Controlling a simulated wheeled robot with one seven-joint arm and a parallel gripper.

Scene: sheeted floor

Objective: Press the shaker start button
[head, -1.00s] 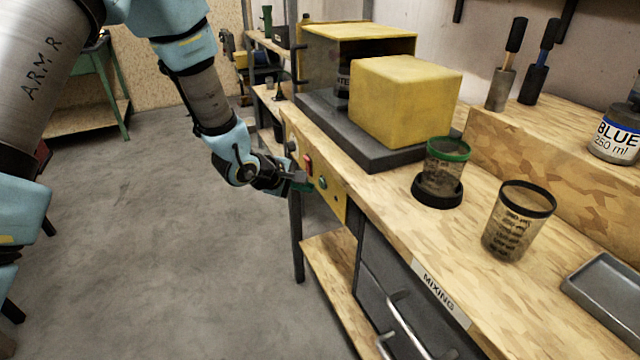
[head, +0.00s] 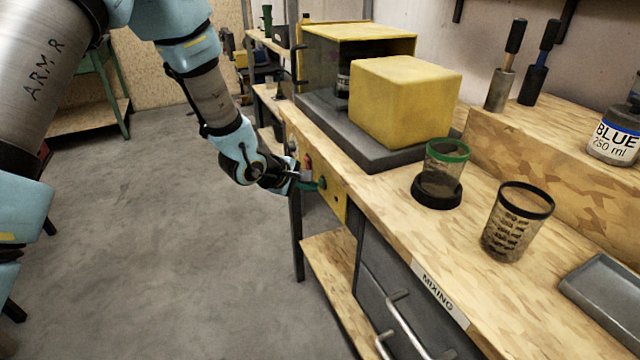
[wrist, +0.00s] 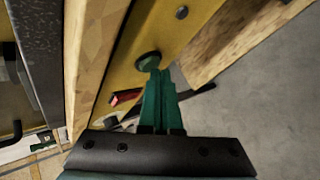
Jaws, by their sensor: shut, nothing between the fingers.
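The yellow control panel (head: 338,204) is on the front edge of the workbench. It carries a round green button (head: 323,182) and a red control (head: 308,161). The shaker (head: 405,100) is a yellow box unit on a dark base above the panel. My gripper (head: 314,186) is at the panel with its green fingers shut and empty. In the wrist view, the fingertips (wrist: 160,75) are right by the dark green button (wrist: 148,61), overlapping its lower edge. I cannot tell whether they touch it or whether it is pushed in. The red control (wrist: 126,97) lies left of the fingers.
A green-rimmed cup (head: 442,168) stands in a black holder on the bench, beside a black-rimmed cup (head: 518,222). A grey tray (head: 604,285) lies at the right. Drawers with handles (head: 405,325) are below. The floor (head: 180,240) at left is clear.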

